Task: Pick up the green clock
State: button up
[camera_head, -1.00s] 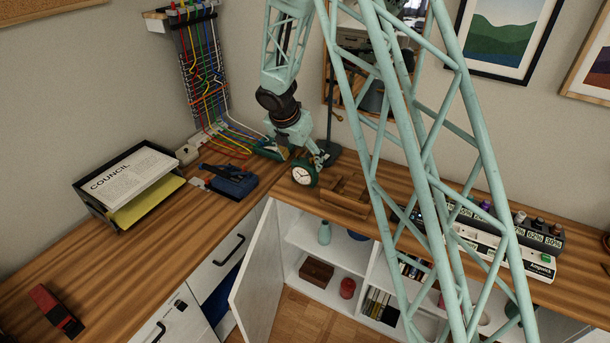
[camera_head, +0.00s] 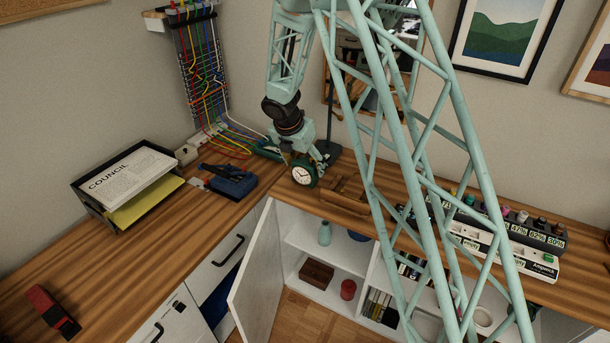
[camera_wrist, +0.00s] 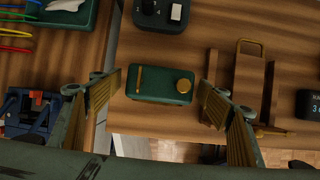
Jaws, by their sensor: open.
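The green clock (camera_head: 305,173) stands upright near the corner of the wooden desk in the head view, its round white face toward the camera. In the wrist view I see the green clock (camera_wrist: 160,84) from above, with a gold bar and a gold knob on its top. My gripper (camera_wrist: 168,110) is open, with one finger to the left of the clock and one to the right. Neither finger appears to touch it. In the head view my gripper (camera_head: 306,157) is just behind and above the clock, its fingers partly hidden.
A wooden stand (camera_head: 345,195) sits close to the right of the clock, near the right finger. A blue device (camera_head: 230,180) and a paper tray (camera_head: 130,180) are to the left. A dark lamp base (camera_wrist: 162,15) lies beyond the clock. The cabinet door (camera_head: 255,270) below hangs open.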

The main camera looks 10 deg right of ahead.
jog(key=shift+w+d+f, duration=0.15)
jog(key=shift+f, duration=0.45)
jog(key=c, duration=1.1)
